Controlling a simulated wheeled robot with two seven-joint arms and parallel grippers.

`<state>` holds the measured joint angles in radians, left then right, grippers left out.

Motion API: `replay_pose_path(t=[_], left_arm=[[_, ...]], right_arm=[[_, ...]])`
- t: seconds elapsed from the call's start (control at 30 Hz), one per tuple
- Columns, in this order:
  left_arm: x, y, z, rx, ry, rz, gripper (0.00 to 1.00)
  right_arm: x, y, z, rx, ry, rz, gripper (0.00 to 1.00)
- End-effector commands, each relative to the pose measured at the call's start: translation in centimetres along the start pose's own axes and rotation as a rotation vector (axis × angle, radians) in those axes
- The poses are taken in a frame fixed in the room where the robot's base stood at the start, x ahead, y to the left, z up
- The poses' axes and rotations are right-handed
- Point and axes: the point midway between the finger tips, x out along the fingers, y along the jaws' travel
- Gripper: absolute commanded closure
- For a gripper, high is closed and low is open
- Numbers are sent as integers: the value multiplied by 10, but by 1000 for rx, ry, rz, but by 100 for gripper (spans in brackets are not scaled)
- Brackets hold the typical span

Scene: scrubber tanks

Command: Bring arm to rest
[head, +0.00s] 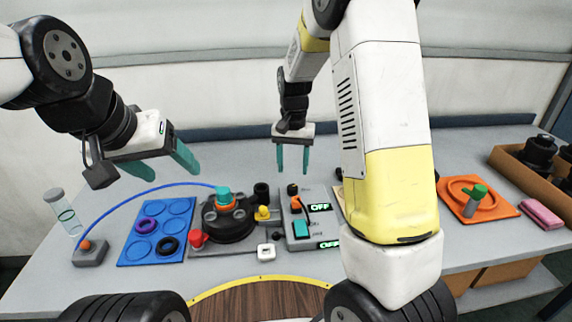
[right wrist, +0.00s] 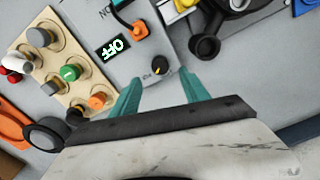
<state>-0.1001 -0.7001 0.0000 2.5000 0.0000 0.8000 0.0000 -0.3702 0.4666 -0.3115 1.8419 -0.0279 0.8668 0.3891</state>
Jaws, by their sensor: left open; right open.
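My left gripper (head: 158,165) is at the left in the head view, raised above the table near the blue mat, its teal fingers apart and empty. My right gripper (head: 292,160) hangs over the back of the table behind the grey control box, fingers pointing down, apart and empty. It also shows in the right wrist view (right wrist: 160,95), where its fingers are spread above the edge of the control box (right wrist: 145,45). My right arm's yellow and white link covers part of the table in the head view.
A blue mat with rings (head: 155,230), a tank unit with a teal cap (head: 224,195), and the grey control box with OFF displays (head: 300,228) stand on the table. An orange tray (head: 505,207), pink cloth (head: 541,213) and cardboard box (head: 515,165) are at right. A clear cylinder (head: 64,213) stands at left.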

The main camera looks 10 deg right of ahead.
Motion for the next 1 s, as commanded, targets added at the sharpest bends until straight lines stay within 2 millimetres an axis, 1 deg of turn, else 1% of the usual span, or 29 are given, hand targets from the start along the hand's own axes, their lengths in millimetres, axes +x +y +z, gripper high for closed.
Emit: replay_pose_path(t=[0.07, 0.37, 0.47, 0.53, 0.67, 0.7, 0.77, 0.8, 0.87, 0.9, 0.97, 1.0], left_arm=[[0, 0, 0, 0, 0, 0, 31], [0, 0, 0, 0, 0, 0, 31], [0, 0, 0, 0, 0, 0, 31], [0, 0, 0, 0, 0, 0, 31], [0, 0, 0, 0, 0, 0, 31], [0, 0, 0, 0, 0, 0, 31], [0, 0, 0, 0, 0, 0, 31], [0, 0, 0, 0, 0, 0, 31], [0, 0, 0, 0, 0, 0, 31], [0, 0, 0, 0, 0, 0, 31], [0, 0, 0, 0, 0, 0, 31], [0, 0, 0, 0, 0, 0, 31]], right_arm=[[-3, 0, 0, 0, 1, -1, 47], [-5, 0, 0, 0, 2, -3, 47], [-17, 3, 5, -6, 13, -25, 47], [-33, 8, 13, -18, 30, -55, 47], [-75, 22, 40, -54, 82, -131, 47], [-88, 27, 50, -69, 103, -153, 47], [-105, 34, 65, -93, 136, -184, 47], [-116, 39, 76, -109, 159, -202, 47], [-130, 46, 93, -133, 196, -225, 47], [-139, 51, 104, -151, 221, -238, 47], [-150, 58, 122, -177, 261, -255, 47], [-157, 63, 134, -194, 289, -263, 47]])
